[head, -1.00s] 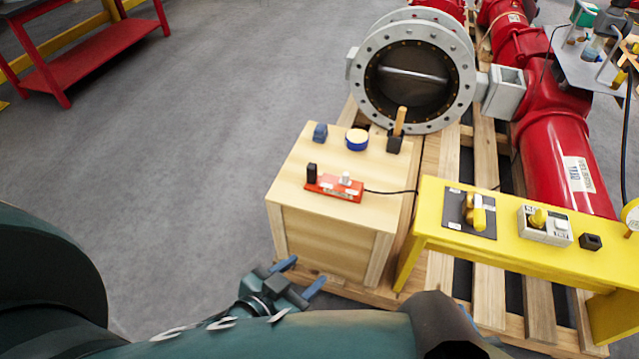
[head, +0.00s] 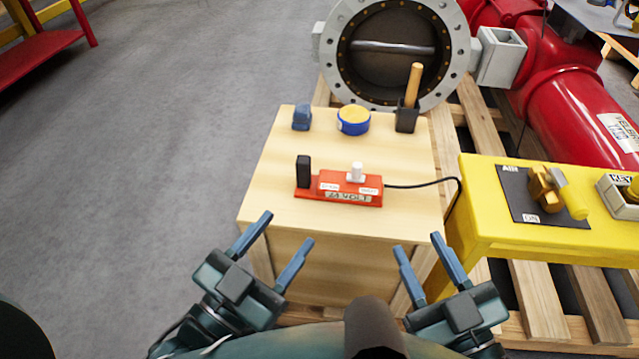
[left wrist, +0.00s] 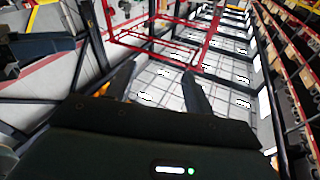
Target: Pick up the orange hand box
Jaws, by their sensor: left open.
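The orange hand box (head: 350,188) lies on top of the wooden crate in the head view. It has a black upright part at its left end, a white knob on top, white labels, and a black cable leaving its right end. My left gripper (head: 284,236) is open and empty, in front of the crate's front left edge, below and left of the box in the picture. My right gripper (head: 420,250) is open and empty, near the crate's front right corner. The left wrist view shows the left gripper's fingers (left wrist: 158,88) apart with nothing between them; the box is not seen there.
The wooden crate (head: 270,200) also bears a blue block (head: 302,117), a blue and yellow round tin (head: 353,120) and a black holder with a wooden handle (head: 408,110). A yellow bench (head: 480,210) with switches stands right. Open grey floor (head: 150,150) lies left.

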